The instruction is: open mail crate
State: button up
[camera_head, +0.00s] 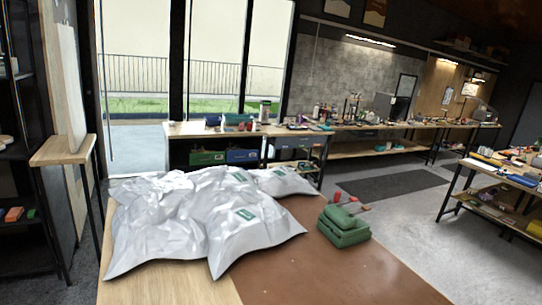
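I cannot pick out a mail crate for certain. Several silvery mailing bags (165,215) with small green labels lie in an overlapping heap on the near table (370,275). A green box (207,157) and a blue box (241,156) sit under the back bench, small and far off. A green folded or block-shaped object (343,227) with a red-tipped part stands on the table, right of the bags. My gripper does not show in this view.
The near table's brown right part is bare in front. A cluttered back bench (350,128) runs along the wall, and another bench (505,170) stands at the right. A dark shelf (15,215) and a small wooden stand (62,150) are at the left. Grey floor with a dark mat (392,184) lies between.

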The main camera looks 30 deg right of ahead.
aim_at(313, 141)
jog(key=k, duration=0.5)
jog(key=z, duration=2.75)
jog(key=i, duration=4)
